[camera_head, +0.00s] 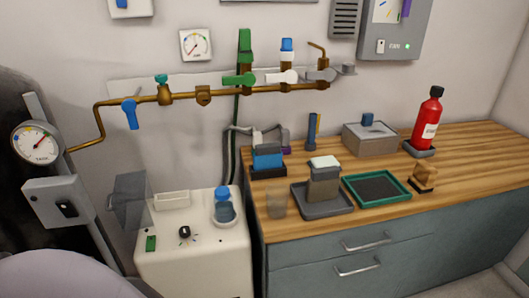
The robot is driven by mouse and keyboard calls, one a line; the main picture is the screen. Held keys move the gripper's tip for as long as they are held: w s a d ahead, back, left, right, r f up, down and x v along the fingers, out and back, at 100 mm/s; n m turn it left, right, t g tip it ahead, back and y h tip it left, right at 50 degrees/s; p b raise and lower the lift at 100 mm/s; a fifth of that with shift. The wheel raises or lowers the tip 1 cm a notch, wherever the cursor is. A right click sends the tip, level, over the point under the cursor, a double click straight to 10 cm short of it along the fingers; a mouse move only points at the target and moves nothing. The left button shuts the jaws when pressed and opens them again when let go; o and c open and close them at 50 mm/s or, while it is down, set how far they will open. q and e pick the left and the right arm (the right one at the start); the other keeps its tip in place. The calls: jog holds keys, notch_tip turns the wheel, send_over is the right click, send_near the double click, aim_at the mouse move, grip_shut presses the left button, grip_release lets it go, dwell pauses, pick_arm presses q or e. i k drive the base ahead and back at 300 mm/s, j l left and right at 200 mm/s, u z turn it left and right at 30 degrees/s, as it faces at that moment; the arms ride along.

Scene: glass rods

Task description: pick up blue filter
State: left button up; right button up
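A blue block (267,157) with a pale top sits in a black holder at the back left of the wooden counter. A small blue piece (367,119) stands on top of a grey box (370,138) further right. A blue-capped bottle (223,205) stands on the white unit left of the counter. I cannot tell for certain which of these is the blue filter. Neither of my grippers is in view.
The wooden counter (460,160) also holds a clear glass (276,203), a grey container (323,183) on a tray, a green-rimmed tray (350,186), and a red bottle (427,120). Brass pipes with valves (203,95) run along the wall. The counter's right end is clear.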

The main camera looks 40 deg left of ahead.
aim_at(268, 155)
jog(key=i+j, duration=0.2)
jog(key=j, duration=0.15)
jog(key=i+j, duration=0.25)
jog(key=i+j+u, duration=0.15)
jog(key=u, duration=0.4)
jog(key=j+z, duration=0.25)
jog(key=i+j+z, duration=0.1)
jog(key=z, duration=0.2)
